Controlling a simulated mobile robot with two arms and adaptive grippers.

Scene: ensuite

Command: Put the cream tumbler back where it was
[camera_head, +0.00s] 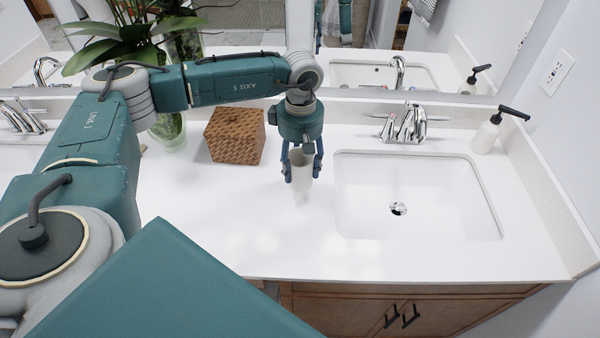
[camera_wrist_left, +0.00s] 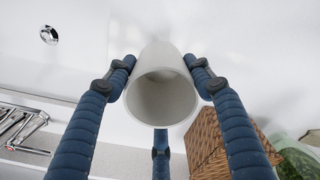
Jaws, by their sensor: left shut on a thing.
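The cream tumbler (camera_head: 302,172) is upright between the fingers of my left gripper (camera_head: 302,165), just left of the sink basin in the head view. In the left wrist view I look into the open mouth of the tumbler (camera_wrist_left: 162,95). The blue fingers of my left gripper (camera_wrist_left: 160,90) close around it from both sides, with a third finger below it in the picture. I cannot tell whether the tumbler's base touches the counter (camera_head: 220,220). My right gripper is not in view.
A woven box (camera_head: 234,136) stands left of the gripper, beside a plant in a glass vase (camera_head: 168,130). The sink basin (camera_head: 415,200) with its faucet (camera_head: 404,124) lies to the right. A soap dispenser (camera_head: 487,135) is at the far right. The front counter is clear.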

